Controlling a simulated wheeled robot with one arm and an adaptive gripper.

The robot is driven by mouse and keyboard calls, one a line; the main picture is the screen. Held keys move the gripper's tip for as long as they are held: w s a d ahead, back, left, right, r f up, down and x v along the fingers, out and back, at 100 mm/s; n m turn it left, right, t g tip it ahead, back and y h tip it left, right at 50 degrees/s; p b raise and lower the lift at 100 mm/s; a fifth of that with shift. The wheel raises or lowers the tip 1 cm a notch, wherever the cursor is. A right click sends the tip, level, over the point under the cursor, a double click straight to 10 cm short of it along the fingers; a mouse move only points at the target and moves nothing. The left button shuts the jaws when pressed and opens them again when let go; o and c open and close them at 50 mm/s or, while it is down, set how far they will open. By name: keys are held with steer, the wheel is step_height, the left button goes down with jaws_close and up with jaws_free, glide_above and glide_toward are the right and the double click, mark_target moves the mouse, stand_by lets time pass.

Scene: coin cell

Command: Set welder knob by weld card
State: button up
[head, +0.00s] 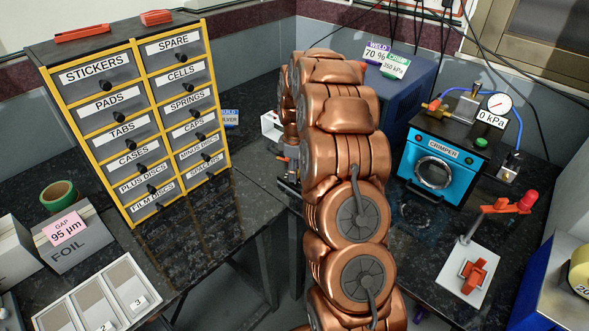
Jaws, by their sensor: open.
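The purple weld card (377,52) reads "WELD 70 %" and stands on top of a dark blue box (408,92), which looks like the welder, at the back centre. A green card (395,66) beside it reads "CRIMP 350 kPa". My copper arm covers the left and front of the box, and I see no knob. My gripper (288,178) is open, at the left edge of my arm and mostly hidden behind it. I cannot tell its distance from the box.
A blue crimper (431,163) with a 0 kPa gauge (499,104) stands right. A labelled drawer cabinet (137,118) stands left. A white tray (92,298) and foil box (75,238) are front left. A red-handled tool (473,272) lies front right.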

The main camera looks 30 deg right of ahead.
jaws_close()
steer(key=shift+b, duration=0.3)
steer(key=m+b, duration=0.2)
steer(key=m, duration=0.1)
steer(key=shift+w+f, duration=0.1)
steer(key=m+b, duration=0.4)
steer(key=m, duration=0.1)
steer(key=m+b, duration=0.2)
steer(key=m, duration=0.4)
steer(key=shift+m+b, duration=0.4)
steer(key=m, duration=0.2)
steer(key=m+b, duration=0.1)
steer(key=m, duration=0.3)
steer(key=shift+r+m+b, duration=0.25)
steer(key=shift+m+b, duration=0.05)
steer(key=shift+m, duration=0.1)
